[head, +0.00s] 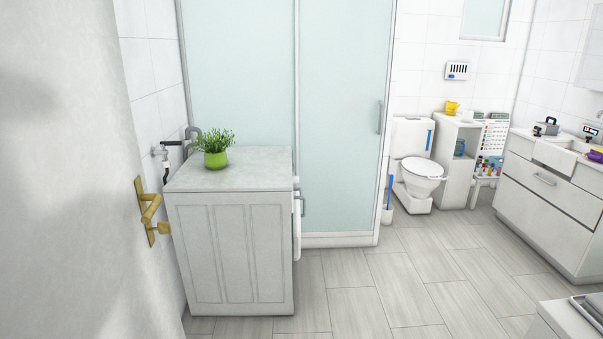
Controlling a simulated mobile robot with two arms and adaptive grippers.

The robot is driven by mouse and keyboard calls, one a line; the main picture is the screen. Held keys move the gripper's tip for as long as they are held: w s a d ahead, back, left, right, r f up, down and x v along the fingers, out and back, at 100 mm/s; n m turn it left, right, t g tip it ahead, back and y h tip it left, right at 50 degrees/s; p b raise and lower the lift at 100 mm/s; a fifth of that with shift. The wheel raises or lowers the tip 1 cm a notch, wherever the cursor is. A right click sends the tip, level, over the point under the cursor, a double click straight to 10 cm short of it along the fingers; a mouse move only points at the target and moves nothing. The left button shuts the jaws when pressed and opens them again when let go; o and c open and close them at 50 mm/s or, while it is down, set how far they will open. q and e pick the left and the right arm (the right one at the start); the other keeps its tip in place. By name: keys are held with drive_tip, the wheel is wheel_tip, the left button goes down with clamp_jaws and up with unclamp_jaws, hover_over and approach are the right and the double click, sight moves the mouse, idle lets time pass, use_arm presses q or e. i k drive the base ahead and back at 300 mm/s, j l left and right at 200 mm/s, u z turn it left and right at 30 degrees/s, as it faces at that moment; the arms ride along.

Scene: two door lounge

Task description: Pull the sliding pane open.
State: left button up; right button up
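A pale blue-green glass shower enclosure stands at the back in the head view. Its right pane (342,120) has a vertical handle (379,117) near its right edge. Its left pane (240,80) is partly hidden by a grey cabinet-like appliance. A vertical frame bar (297,90) runs between the two panes. The right pane reaches the corner post, and I see no clear gap there. Neither of my grippers is in view.
The grey appliance (230,250) with a potted plant (215,152) stands before the left pane. An open door with a brass handle (150,212) is at left. A toilet (418,170) and a sink cabinet (550,195) are at right. The tiled floor (400,280) in the middle is clear.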

sight(344, 51)
drive_tip(key=i+z, duration=0.2)
drive_tip(key=i, duration=0.65)
drive_tip(key=i+j+z, duration=0.25)
drive_tip(key=i, duration=0.55)
drive_tip(key=l, duration=0.1)
